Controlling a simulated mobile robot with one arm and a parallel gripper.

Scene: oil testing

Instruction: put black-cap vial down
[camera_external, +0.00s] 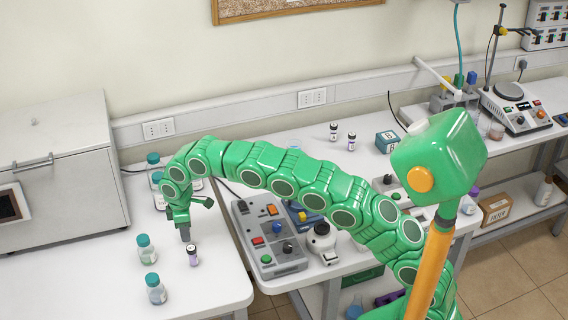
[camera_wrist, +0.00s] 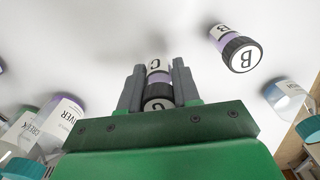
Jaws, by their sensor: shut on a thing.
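My gripper (camera_external: 185,232) is low over the left white table in the external view. In the wrist view my gripper (camera_wrist: 157,88) is shut on a black-cap vial (camera_wrist: 158,92) marked C, with a purple band, between its two grey fingers. I cannot tell whether the held vial touches the tabletop, and it is not clearly seen in the external view. Another black-cap vial (camera_wrist: 237,48), marked B, stands apart to the right of the fingers. A black-cap vial (camera_external: 193,255) stands close beside my gripper in the external view.
Teal-cap bottles (camera_external: 146,248) (camera_external: 156,288) stand near the gripper; labelled bottles (camera_wrist: 62,120) show at left in the wrist view. A control box (camera_external: 265,240) sits right across the table gap. Two more vials (camera_external: 333,131) (camera_external: 351,141) stand at the back. A large grey box (camera_external: 60,160) is left.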

